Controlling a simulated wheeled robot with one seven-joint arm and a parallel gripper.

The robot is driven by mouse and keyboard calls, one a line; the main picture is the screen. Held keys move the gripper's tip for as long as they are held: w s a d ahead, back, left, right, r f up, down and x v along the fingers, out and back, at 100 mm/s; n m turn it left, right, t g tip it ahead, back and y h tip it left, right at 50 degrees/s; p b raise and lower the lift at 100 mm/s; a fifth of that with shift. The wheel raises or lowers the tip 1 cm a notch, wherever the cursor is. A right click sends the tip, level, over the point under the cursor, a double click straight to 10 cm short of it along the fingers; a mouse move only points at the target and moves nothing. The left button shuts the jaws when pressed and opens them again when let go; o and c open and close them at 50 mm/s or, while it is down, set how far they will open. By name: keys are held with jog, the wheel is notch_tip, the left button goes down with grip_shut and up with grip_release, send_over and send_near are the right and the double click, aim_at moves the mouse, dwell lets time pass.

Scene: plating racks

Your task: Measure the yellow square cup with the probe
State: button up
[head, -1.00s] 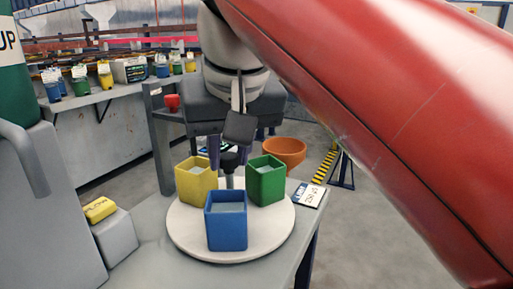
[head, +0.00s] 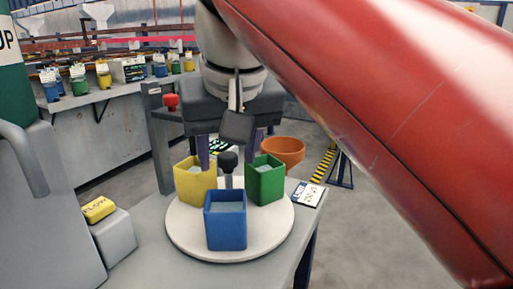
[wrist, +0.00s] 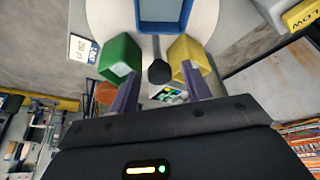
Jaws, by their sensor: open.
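The yellow square cup (head: 195,187) stands at the back left of the round white turntable (head: 185,236), with grey content inside. It also shows in the wrist view (wrist: 188,53). A black knob on a grey post (head: 228,161) rises from the turntable's middle; it shows in the wrist view (wrist: 158,71) too. My gripper (head: 231,155) is open and empty, its purple fingers apart on either side of the knob, near its height. The left finger is near the yellow cup's back. I cannot make out the probe for certain; a red-topped piece (head: 171,102) is on the grey stand behind.
A green cup (head: 266,181) and a blue cup (head: 226,222) share the turntable. A small lit display (head: 220,146) is behind the knob. A yellow block (head: 98,209) is left, a label card (head: 308,194) right. An orange pot (head: 283,151) is behind.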

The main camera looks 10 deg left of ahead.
jog(key=v, duration=0.7)
jog(key=shift+r, duration=0.4)
jog(key=shift+s, duration=0.1)
